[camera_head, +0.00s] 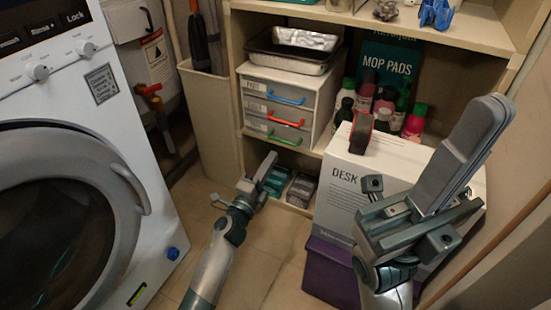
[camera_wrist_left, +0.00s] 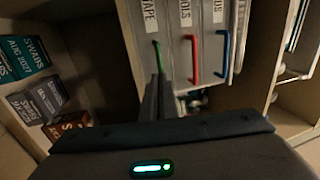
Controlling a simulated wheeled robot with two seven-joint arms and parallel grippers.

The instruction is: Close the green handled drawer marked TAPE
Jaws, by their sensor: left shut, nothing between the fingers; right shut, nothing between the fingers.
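The drawer unit (camera_head: 330,92) on the shelf has three grey drawers with blue, red and green handles from top to bottom. The green handle (camera_head: 285,139) is on the bottom drawer (camera_head: 265,128). In the left wrist view the view is turned, and the TAPE label (camera_wrist_left: 149,16) sits above the green handle (camera_wrist_left: 159,57). That drawer front looks about level with the others; I cannot tell if a small gap is left. My left gripper (camera_head: 268,162) is shut and empty, just below and in front of the green handle. My right gripper (camera_head: 492,112) is shut, raised at the right.
A white DESK box (camera_head: 338,195) with a red-and-black item (camera_head: 361,132) stands right of the drawers, over a purple box (camera_head: 328,272). Small boxes (camera_head: 301,190) lie on the lower shelf. A washing machine (camera_head: 135,110) stands left. Floor between is clear.

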